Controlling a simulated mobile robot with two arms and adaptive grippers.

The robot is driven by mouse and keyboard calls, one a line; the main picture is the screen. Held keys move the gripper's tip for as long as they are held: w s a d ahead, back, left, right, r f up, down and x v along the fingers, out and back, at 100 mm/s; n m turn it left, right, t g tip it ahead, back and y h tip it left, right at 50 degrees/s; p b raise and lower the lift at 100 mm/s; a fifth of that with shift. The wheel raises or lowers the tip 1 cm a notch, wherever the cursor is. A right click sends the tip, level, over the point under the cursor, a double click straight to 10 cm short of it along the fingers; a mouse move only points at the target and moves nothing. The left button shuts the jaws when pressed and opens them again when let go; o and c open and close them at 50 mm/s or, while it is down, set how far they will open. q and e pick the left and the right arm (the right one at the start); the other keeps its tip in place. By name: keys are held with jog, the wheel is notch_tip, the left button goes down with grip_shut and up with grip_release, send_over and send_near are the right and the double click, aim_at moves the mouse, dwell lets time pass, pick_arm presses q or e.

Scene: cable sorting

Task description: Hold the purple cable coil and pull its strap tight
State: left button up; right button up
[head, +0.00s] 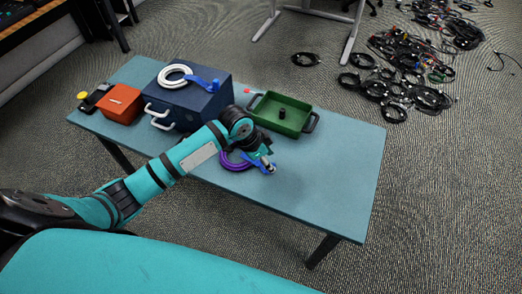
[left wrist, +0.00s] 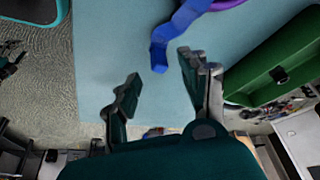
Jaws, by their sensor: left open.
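The purple cable coil (head: 232,163) lies on the blue-green table (head: 330,165), partly hidden behind my left arm. Its blue strap (head: 249,158) reaches right, toward the gripper. My left gripper (head: 267,165) is over the table at the coil's right side. In the left wrist view, the left gripper (left wrist: 160,78) is open, with nothing visible between its fingers. The free end of the strap (left wrist: 174,30) hangs just beyond the fingertips there, and a bit of the purple coil (left wrist: 230,3) shows at the top edge. My right gripper is not in view.
A green tray (head: 262,113) with handles stands behind the coil. An orange box (head: 120,104) is at the left. The table's right part is clear. Many black cables (head: 395,113) lie on the floor.

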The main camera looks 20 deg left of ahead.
pick_arm(q)
jog(key=v, duration=0.7)
jog(key=shift+r, duration=0.35)
